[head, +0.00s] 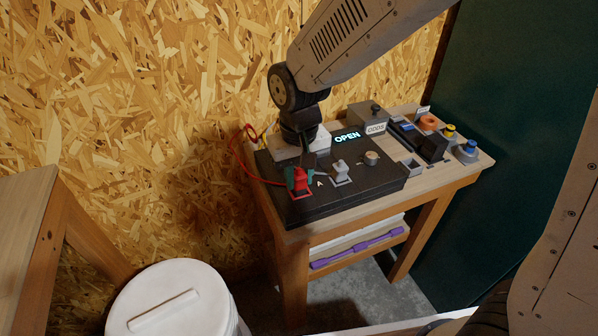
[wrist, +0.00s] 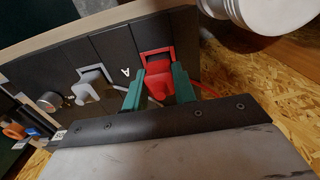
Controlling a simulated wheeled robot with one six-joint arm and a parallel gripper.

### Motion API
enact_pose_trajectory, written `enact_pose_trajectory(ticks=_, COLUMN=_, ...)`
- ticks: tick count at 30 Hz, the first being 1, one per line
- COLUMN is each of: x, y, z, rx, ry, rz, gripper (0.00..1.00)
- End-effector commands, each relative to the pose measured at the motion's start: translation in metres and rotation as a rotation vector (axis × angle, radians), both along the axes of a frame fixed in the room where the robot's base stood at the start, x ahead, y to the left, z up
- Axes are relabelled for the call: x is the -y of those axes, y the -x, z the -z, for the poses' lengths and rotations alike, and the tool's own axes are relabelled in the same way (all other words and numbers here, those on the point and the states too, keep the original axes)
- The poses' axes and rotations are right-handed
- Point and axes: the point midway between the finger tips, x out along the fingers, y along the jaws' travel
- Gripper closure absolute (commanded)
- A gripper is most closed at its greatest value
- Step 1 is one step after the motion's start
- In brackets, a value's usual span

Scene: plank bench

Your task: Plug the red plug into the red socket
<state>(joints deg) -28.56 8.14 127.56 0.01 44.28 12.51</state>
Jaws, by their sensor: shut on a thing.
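The red plug (head: 300,178) is between the green fingers of my gripper (head: 299,182), which is shut on it. The wrist view also shows the red plug (wrist: 158,82) between both fingertips of my gripper (wrist: 158,88). The red socket (head: 302,195) is a red-outlined square on the black panel, directly at the plug. In the wrist view the socket's red rim (wrist: 157,54) shows with a dark gap beside the plug. I cannot tell how deep the plug sits. A red cord (head: 239,155) loops left from the plug.
A grey plug (head: 341,171) stands on the black panel (head: 382,193) right of the red one, near a knob (head: 371,158). A lit display (head: 347,137) reads OPEN. Coloured round parts (head: 429,122) and boxes fill the bench's right end. A white bin (head: 175,300) stands front left.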

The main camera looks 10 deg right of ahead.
Motion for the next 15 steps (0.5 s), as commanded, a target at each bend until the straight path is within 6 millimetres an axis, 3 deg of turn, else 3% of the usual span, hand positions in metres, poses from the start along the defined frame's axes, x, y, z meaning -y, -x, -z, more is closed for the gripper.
enact_pose_trajectory(ticks=15, x=0.000, y=0.000, z=0.013, rx=-0.001, ry=0.000, rz=0.000, gripper=0.95)
